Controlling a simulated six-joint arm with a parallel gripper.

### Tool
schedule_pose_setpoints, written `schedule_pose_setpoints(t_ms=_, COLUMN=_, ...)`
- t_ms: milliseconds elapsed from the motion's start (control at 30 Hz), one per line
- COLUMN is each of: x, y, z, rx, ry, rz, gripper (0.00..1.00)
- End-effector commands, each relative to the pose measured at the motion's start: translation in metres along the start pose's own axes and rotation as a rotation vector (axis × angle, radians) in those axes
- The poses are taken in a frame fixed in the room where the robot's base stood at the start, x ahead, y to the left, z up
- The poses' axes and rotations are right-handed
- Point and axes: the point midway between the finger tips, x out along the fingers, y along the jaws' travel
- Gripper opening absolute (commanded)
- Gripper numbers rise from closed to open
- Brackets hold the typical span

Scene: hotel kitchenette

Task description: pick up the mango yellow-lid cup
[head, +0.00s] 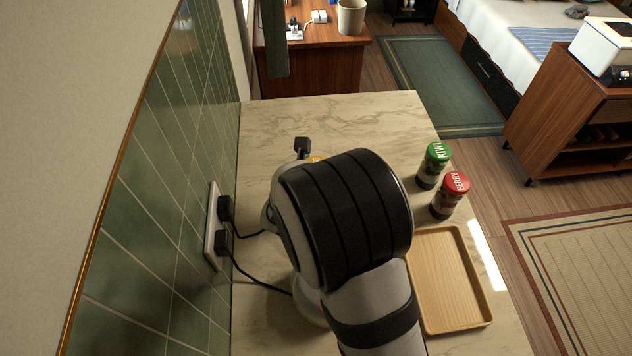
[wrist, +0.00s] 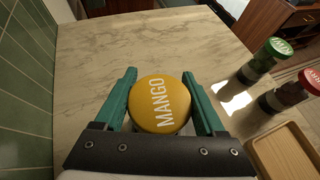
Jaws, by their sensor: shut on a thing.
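The mango cup's round yellow lid (wrist: 160,103), printed MANGO, shows in the wrist view between the two green fingers of my gripper (wrist: 160,98). The fingers are shut on the cup, one at each side. The cup's body is hidden below its lid, and I cannot tell whether it touches the counter. In the head view my arm covers most of the cup; only a sliver of the yellow lid (head: 316,159) shows.
A green-lid KIWI cup (head: 434,165) and a red-lid BERRY cup (head: 449,195) stand at the counter's right edge. A wooden tray (head: 484,322) lies in front of them. Plugs with cords (head: 225,240) are at the left wall. The far marble counter (head: 340,118) is clear.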

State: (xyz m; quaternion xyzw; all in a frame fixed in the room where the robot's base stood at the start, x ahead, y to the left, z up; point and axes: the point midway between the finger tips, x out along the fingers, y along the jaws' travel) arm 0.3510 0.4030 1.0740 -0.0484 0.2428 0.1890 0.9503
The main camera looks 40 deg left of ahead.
Motion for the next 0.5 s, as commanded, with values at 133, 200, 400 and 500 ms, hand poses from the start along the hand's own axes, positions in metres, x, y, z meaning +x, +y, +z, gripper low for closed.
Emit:
schedule_pose_setpoints(t_ms=133, x=0.000, y=0.000, z=0.000, rx=0.000, ry=0.000, rz=0.000, gripper=0.00)
schedule_pose_setpoints(t_ms=200, x=0.000, y=0.000, z=0.001, rx=0.001, ry=-0.001, rz=0.000, gripper=0.00)
schedule_pose_setpoints(t_ms=400, x=-0.001, y=0.000, z=0.003, rx=0.001, ry=-0.002, rz=0.001, gripper=0.00)
schedule_pose_setpoints(t_ms=500, x=-0.006, y=0.000, z=0.013, rx=0.004, ry=-0.004, rz=0.000, gripper=0.00)
